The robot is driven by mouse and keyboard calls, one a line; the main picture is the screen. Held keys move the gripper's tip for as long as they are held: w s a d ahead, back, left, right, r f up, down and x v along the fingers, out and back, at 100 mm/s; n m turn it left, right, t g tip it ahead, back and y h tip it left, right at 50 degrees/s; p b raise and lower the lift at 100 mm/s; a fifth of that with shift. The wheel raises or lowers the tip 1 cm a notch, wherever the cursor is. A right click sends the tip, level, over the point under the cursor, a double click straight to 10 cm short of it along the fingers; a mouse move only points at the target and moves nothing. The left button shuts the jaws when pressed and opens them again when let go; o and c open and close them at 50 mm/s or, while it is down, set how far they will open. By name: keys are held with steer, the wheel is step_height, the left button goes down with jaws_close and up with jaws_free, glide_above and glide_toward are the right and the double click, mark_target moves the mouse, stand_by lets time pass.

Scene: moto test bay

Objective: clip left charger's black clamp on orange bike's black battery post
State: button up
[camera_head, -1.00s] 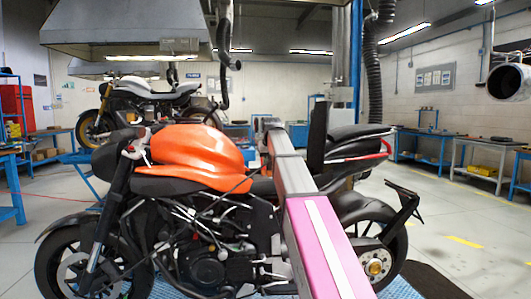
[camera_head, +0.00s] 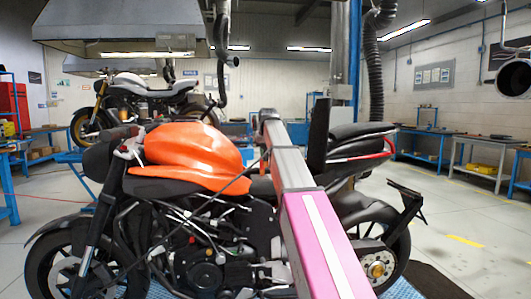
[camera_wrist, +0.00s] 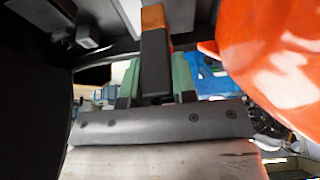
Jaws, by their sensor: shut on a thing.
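My gripper (camera_wrist: 155,80) shows in the wrist view with two green fingers shut on a black clamp (camera_wrist: 155,62) that has a copper-coloured tip. The clamp points away from the gripper, apart from the orange bodywork on the right. The orange bike (camera_head: 190,155) stands side-on in the head view, and its orange tank also shows in the wrist view (camera_wrist: 275,60). In the head view my arm reaches over the bike's seat area, and the gripper is hidden there. A thin dark cable (camera_head: 238,178) hangs across the tank's rear edge. I cannot make out the battery post or the left charger.
A grey metal block (camera_wrist: 87,28) sits among dark parts at the wrist view's upper left. In the head view, a second bike (camera_head: 135,105) stands behind on a blue lift. Workbenches (camera_head: 480,155) line the right wall.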

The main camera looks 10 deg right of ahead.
mark_target(266, 164)
steer(key=shift+f, duration=2.8)
steer(key=shift+s, duration=0.1)
steer(key=shift+f, duration=0.55)
steer(key=o, duration=1)
steer(key=shift+c, duration=0.2)
steer(key=v, duration=1)
steer(key=shift+s+r, duration=0.15)
steer(key=shift+r, duration=0.25)
